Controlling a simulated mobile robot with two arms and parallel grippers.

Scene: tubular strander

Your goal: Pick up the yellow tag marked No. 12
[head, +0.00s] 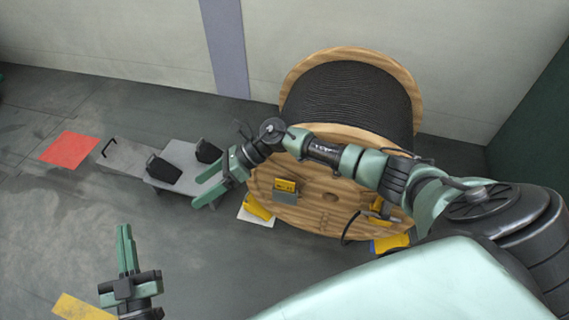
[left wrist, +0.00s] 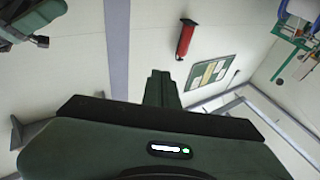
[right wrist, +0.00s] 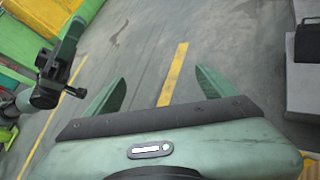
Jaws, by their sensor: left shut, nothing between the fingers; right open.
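A small yellow tag (head: 286,184) with dark print too small to read is on the front wooden flange of the cable drum (head: 318,205), above a small grey plate (head: 286,197). My right gripper (head: 199,193) is open and empty, left of the tag and apart from it, fingers pointing left and down. In the right wrist view the open fingers (right wrist: 160,78) have only floor between them; the tag is not seen there. My left gripper (head: 123,230) is shut and empty at lower left, far from the tag. Its closed fingers also show in the left wrist view (left wrist: 160,88).
Yellow chocks (head: 258,207) (head: 391,244) stand at the drum's foot. A grey cart (head: 185,166) with black blocks is left of my right gripper. A red floor patch (head: 69,148) lies further left. The floor between the cart and my left gripper is clear.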

